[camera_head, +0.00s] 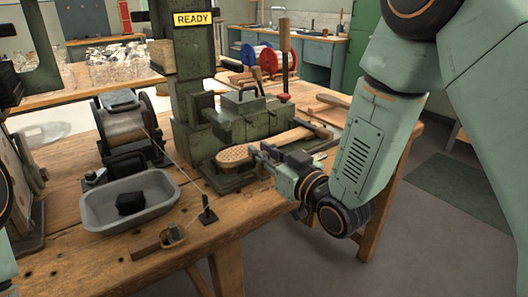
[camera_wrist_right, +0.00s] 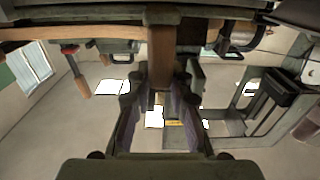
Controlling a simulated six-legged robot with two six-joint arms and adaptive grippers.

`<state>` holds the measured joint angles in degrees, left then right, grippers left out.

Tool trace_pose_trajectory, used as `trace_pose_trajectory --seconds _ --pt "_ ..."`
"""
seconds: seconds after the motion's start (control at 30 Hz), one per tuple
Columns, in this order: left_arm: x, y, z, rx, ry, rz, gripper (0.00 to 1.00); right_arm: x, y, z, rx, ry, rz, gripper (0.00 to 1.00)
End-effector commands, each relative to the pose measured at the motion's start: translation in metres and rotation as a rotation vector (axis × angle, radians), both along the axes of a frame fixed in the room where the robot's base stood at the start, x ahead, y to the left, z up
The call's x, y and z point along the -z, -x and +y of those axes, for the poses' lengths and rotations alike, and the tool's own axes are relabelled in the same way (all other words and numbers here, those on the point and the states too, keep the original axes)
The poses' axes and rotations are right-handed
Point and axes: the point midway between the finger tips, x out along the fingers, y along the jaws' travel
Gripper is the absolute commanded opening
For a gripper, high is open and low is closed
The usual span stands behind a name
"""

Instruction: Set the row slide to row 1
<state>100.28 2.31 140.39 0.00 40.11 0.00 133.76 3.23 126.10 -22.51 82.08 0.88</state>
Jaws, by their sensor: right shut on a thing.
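The green tufting machine (camera_head: 188,90) stands on the wooden bench with a yellow READY sign (camera_head: 192,18) on its column. A wooden brush blank (camera_head: 234,155) with rows of holes in its head lies tilted on the machine's slide and clamp assembly (camera_head: 240,118). My right gripper (camera_head: 262,157) is at the front right of this assembly, beside the brush head. In the right wrist view its fingers (camera_wrist_right: 161,88) are closed around a brown handle (camera_wrist_right: 161,50), which looks like the row slide's. The row marks cannot be read. My left gripper is not seen.
A grey tray (camera_head: 95,213) with a dark lump stands at the front left. A wire spool (camera_head: 125,120) is behind it. A small black stand (camera_head: 207,212) and a small wooden block (camera_head: 146,245) are near the bench's front edge. Red and blue spools (camera_head: 268,62) stand behind.

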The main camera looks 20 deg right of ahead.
Motion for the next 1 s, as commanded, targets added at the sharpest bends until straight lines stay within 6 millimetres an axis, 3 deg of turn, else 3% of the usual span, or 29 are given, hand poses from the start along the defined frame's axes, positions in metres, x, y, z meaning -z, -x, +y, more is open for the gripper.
trace_pose_trajectory --seconds 0.3,0.33,0.6,1.0 --pt "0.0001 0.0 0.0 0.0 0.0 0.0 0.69 0.0009 -0.0008 -0.0032 -0.001 0.001 0.002 0.0" --pt "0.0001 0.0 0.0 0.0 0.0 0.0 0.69 0.0008 -0.0008 -0.0034 -0.001 0.001 0.002 0.2" --pt "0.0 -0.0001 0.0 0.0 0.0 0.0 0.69 0.0003 -0.0011 -0.0035 0.0 0.0 0.0 0.43" --pt "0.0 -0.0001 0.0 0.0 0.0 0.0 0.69 0.0006 0.0062 -0.0045 0.002 0.0 0.002 0.43"
